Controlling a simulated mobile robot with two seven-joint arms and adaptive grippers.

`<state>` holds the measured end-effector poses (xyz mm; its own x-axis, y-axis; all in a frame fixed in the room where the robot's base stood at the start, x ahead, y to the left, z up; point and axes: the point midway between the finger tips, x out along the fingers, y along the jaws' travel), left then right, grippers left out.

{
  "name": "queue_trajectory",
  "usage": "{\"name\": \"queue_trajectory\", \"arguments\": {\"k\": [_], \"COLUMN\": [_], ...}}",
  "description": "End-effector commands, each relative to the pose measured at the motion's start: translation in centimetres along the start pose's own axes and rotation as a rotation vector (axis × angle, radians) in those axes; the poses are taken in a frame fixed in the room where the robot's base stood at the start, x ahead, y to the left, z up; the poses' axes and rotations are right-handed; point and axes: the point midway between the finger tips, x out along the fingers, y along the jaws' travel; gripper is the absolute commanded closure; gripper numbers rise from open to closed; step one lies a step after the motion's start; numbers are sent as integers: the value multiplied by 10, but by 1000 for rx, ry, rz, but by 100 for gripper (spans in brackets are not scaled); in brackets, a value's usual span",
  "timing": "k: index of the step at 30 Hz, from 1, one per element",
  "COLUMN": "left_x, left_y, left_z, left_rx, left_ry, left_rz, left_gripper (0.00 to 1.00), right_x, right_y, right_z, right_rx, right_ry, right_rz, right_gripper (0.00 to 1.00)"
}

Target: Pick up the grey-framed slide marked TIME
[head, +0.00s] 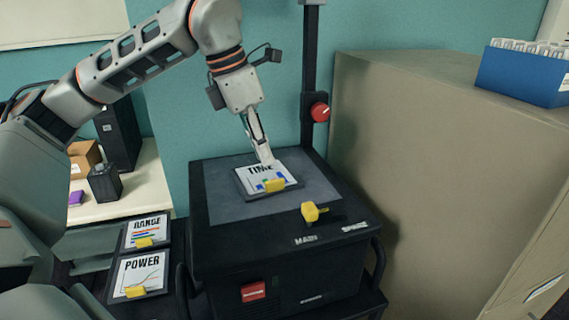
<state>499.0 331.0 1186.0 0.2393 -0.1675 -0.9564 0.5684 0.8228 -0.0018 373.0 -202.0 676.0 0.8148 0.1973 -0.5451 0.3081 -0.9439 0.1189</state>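The slide marked TIME (252,182) has a dark grey frame, a white face with small blue and green marks, and a yellow tab (275,185) on its near edge. It lies on the glass stage of a black overhead projector (225,207). My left gripper (264,157) points down at the slide's far edge, and its fingertips overlap the word TIME. The fingers look close together, but I cannot tell whether they grip the frame. My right gripper is not in view.
Slides marked RANGE (146,229) and POWER (140,272) lie at the lower left. The projector has a black post (309,60) with a red knob (320,112) and a yellow knob (312,212). A beige cabinet (430,170) with a blue box (525,75) stands right.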

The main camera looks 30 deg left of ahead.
Motion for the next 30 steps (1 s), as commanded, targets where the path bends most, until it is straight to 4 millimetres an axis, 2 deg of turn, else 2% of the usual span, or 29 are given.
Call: {"name": "queue_trajectory", "arguments": {"k": [4,11,21,30], "left_x": [4,28,71,78], "left_y": [0,0,-1,-1], "left_z": [0,-2,-5,-5], "left_rx": [0,1,1,0], "left_ry": [1,2,1,-1], "left_rz": [0,-1,-1,0], "left_gripper": [89,89,89,89], "right_x": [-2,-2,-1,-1], "right_y": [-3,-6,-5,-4], "right_z": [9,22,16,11], "right_rx": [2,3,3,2], "right_ry": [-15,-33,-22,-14], "right_rz": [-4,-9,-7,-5], "right_gripper": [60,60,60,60]}}
